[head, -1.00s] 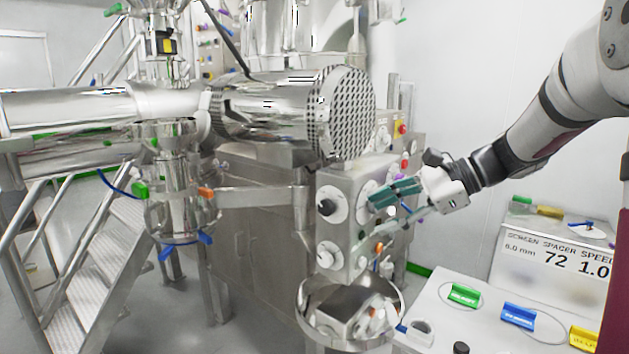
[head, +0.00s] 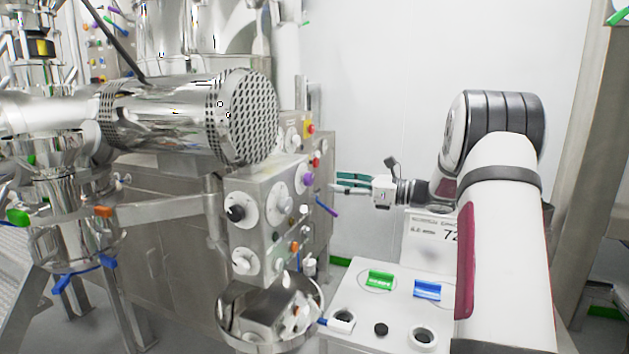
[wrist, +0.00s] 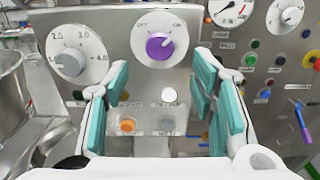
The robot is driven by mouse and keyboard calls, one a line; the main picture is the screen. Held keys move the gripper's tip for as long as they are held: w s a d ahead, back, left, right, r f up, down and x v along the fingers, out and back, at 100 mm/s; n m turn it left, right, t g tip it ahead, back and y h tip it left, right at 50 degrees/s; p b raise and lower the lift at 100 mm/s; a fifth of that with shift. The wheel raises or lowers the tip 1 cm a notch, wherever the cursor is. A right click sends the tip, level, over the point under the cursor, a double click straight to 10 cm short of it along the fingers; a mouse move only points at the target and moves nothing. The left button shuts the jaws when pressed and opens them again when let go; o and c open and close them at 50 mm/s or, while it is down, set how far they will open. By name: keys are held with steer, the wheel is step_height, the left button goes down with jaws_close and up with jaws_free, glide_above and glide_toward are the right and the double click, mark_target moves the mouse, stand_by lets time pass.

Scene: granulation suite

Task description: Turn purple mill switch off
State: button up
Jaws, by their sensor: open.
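The purple mill switch (wrist: 159,46) is a purple knob on a white round dial marked OFF at left and ON at right. Its pale pointer mark leans to the upper right, toward ON. In the head view the purple knob (head: 309,180) is on the steel control panel (head: 264,188), seen at a slant. My gripper (wrist: 160,85) is open and empty, facing the panel. Its teal-padded fingers are spread left and right, with the knob showing beyond and between them. In the head view my gripper (head: 338,183) is just right of the panel; I see no contact.
A grey-knob dial (wrist: 69,60) marked 2.0 to 4.0 sits left of the switch. An orange knob (wrist: 127,125) is below. A blue-purple handle (wrist: 302,125) sticks out at the right. A steel bowl (head: 270,310) stands under the panel.

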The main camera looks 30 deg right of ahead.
mark_target(312, 180)
steer(key=x, duration=0.8)
steer(key=shift+p, duration=0.4)
steer(key=shift+s, duration=0.1)
steer(key=c, duration=1.1)
